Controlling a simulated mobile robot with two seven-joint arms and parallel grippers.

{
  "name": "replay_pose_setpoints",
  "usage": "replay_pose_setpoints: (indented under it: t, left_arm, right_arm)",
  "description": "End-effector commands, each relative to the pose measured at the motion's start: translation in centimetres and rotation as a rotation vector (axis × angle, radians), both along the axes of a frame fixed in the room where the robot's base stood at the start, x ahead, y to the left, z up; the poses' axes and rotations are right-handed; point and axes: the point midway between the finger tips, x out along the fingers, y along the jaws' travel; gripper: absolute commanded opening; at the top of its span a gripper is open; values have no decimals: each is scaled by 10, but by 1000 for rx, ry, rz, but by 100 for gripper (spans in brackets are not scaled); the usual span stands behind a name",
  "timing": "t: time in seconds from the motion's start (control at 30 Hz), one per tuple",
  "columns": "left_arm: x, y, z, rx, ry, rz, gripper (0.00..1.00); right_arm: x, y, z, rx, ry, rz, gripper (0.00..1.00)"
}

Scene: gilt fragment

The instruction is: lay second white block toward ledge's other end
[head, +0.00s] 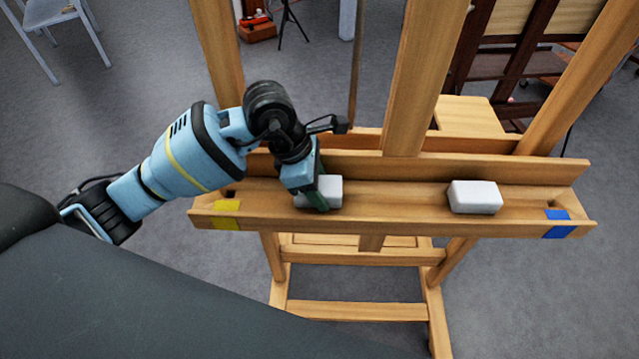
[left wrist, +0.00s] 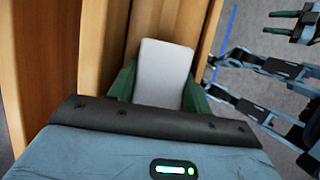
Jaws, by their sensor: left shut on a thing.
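The wooden easel ledge (head: 405,210) runs across the head view, with a yellow mark (head: 227,214) near its left end and a blue mark (head: 557,224) near its right end. One white block (head: 475,197) lies on the ledge toward the blue mark. My left gripper (head: 318,190) is shut on another white block (head: 332,190) at the ledge, left of the middle. In the left wrist view this block (left wrist: 162,75) sits between the green fingers. I cannot tell whether it touches the ledge.
The easel's upright post (head: 408,80) rises behind the ledge between the two blocks. The ledge is bare between the held block and the yellow mark, and between the blocks. A chair (head: 60,30) and a tripod (head: 288,20) stand far back.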

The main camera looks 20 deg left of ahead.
Motion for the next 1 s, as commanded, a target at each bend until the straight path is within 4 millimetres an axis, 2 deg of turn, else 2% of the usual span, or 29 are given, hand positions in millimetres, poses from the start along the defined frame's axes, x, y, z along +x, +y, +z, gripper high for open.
replay_pose_setpoints:
  t: [0.27,0.3,0.37,0.63,0.77,1.0]
  left_arm:
    - [0,0,-3,0,1,0,28]
    - [0,0,-3,0,0,0,52]
    - [0,0,-2,0,0,-1,58]
    - [0,0,-1,0,0,-1,58]
    - [0,2,7,0,-3,0,58]
    - [-4,18,45,0,-5,1,58]
  right_arm:
    - [-2,0,-2,-1,5,0,41]
    - [-2,0,-2,-1,5,0,41]
    - [-2,0,-2,-1,5,0,41]
    - [-2,0,-2,-2,5,1,41]
    - [-1,-1,-1,-2,2,2,41]
    - [0,-2,1,-4,0,5,41]
